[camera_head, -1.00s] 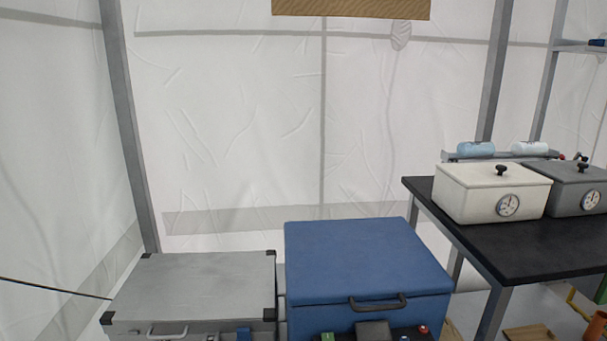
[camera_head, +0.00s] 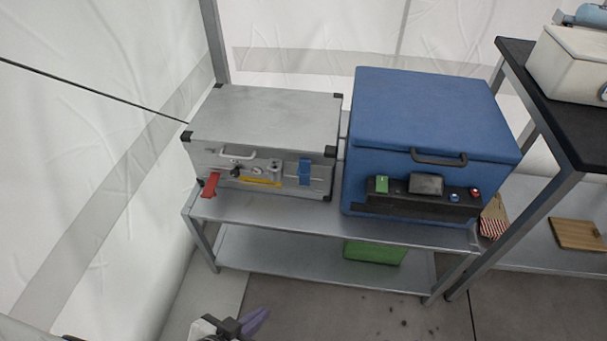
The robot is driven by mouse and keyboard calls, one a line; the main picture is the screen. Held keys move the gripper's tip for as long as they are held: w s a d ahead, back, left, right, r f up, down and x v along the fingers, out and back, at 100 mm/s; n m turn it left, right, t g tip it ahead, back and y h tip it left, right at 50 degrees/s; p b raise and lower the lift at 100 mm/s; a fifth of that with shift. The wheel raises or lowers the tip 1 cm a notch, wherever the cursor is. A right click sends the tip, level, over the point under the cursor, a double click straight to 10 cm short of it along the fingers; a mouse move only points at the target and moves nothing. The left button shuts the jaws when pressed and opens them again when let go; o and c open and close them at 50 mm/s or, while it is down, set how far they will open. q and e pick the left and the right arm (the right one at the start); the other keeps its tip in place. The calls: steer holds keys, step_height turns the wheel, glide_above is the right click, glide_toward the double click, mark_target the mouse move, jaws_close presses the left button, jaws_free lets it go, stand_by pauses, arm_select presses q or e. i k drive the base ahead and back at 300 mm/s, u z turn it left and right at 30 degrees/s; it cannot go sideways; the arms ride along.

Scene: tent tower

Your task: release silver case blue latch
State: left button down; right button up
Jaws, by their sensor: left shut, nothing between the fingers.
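The silver case (camera_head: 265,118) stands closed on the left part of a metal bench, with black corners and a white handle (camera_head: 238,153) on its front. The blue latch (camera_head: 305,172) is on the right of the case's front face. A red latch (camera_head: 210,186) hangs at the left of that face and sticks outward. A yellow strip (camera_head: 261,181) and small fittings lie between them. My left gripper (camera_head: 262,318), with purple fingers, is shut and empty at the bottom edge, in front of and below the bench, well apart from the case. My right gripper is not in view.
A blue chest (camera_head: 430,115) with a handle and a button panel stands right beside the case on the metal bench (camera_head: 290,217). A green box (camera_head: 374,252) is on the lower shelf. A black-topped table (camera_head: 560,110) is at the right. The floor in front is clear.

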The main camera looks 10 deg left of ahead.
mark_target(304, 172)
steer(key=z, duration=2)
steer(key=i, duration=1.15)
steer(key=u, duration=2.3)
